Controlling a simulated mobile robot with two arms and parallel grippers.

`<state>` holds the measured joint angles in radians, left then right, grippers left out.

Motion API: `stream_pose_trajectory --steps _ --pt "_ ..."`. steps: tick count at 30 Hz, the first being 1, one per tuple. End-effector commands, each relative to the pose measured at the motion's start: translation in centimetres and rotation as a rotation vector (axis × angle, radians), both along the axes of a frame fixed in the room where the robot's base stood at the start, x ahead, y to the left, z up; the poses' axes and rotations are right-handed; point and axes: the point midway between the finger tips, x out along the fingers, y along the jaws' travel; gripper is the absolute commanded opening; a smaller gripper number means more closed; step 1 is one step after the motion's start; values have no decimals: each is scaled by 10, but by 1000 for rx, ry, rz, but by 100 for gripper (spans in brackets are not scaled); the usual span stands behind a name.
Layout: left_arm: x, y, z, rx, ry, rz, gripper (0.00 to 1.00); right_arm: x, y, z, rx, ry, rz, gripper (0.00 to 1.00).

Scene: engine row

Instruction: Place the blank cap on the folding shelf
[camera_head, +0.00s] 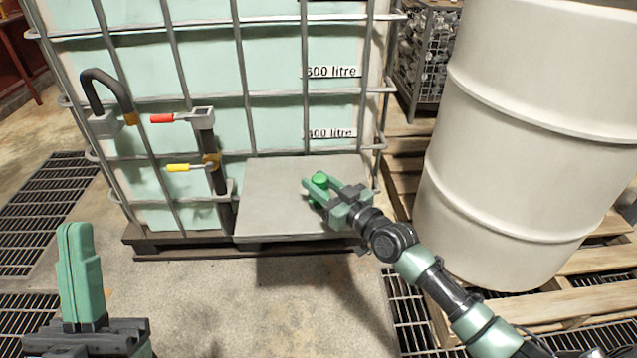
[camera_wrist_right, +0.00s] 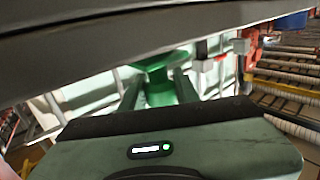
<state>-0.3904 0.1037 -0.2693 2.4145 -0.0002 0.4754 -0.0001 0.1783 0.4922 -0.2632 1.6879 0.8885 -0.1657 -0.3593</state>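The blank cap (camera_head: 320,180) is green and round. It sits between the fingers of my right gripper (camera_head: 318,191), which appears shut on it. In the right wrist view, the cap (camera_wrist_right: 160,82) has a wide flange and a narrower body between the two fingers. The folding shelf (camera_head: 275,194) is a flat grey plate at the front of the tank. The cap and gripper are over its right part; whether the cap touches the plate I cannot tell. My left gripper (camera_head: 80,270) is at the lower left, its fingers together and empty, away from the shelf.
A caged tank (camera_head: 270,75) stands behind the shelf. A red-handled valve (camera_head: 180,117) and a yellow-handled valve (camera_head: 190,167) are left of the shelf. A large cream drum (camera_head: 530,130) on pallets stands close on the right. The shelf's left part is bare.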

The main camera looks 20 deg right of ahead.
Motion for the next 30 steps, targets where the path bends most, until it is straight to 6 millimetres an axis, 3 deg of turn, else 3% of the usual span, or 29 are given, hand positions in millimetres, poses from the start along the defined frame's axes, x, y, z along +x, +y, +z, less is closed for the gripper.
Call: stream_pose_trajectory --steps 1,2,3,16,20,30 --pt "-1 0 1 -2 -6 -1 0 0 0 0 0 0 0 42" --pt "-1 0 1 -2 -6 -1 0 0 0 0 0 0 0 50" --pt "-1 0 1 -2 -6 -1 0 0 0 0 0 0 0 53" --pt "8 -1 -4 14 46 3 0 0 0 5 1 -1 0 53" --pt "25 -3 -17 48 161 11 0 -21 -8 3 -2 3 -1 53" --pt "63 -6 -75 150 516 29 0 -89 -32 4 -2 3 2 53"
